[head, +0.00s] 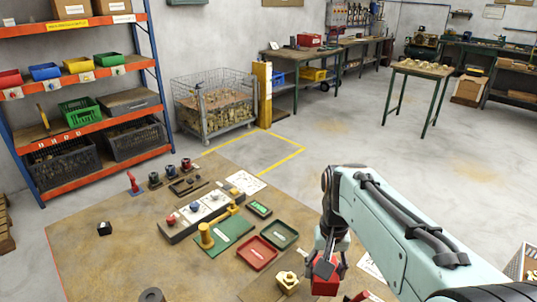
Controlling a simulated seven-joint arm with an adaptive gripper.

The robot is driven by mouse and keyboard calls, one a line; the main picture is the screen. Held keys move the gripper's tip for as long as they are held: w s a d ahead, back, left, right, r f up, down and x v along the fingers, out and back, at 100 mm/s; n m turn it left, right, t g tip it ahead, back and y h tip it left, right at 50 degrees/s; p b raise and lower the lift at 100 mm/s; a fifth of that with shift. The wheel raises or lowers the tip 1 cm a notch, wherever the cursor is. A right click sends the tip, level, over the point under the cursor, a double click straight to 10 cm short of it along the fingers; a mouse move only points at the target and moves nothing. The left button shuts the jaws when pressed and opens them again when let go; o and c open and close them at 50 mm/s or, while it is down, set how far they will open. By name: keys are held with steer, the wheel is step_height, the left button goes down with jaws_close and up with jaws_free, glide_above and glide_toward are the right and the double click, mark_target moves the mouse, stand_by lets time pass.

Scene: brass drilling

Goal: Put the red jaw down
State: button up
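My gripper (326,269) points down over the front right of the brown work surface. Its fingers stand on both sides of a red block (325,287), which looks like the red jaw, and appear shut on it. The block has a dark part on its upper side. I cannot tell whether its underside touches the surface. My pale blue arm hides the area to the right.
A brass part (287,282) lies close left of the gripper. A red tray (257,252), a dark green tray (280,235) and a green plate with a brass post (206,237) are farther left. Bare surface (130,260) lies at front left.

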steer(key=r, duration=0.2)
steer(key=r+n, duration=0.1)
steer(key=shift+s+a+r, duration=0.25)
steer(key=shift+a+r, duration=0.1)
steer(key=shift+a, duration=0.05)
steer(key=shift+s, duration=0.1)
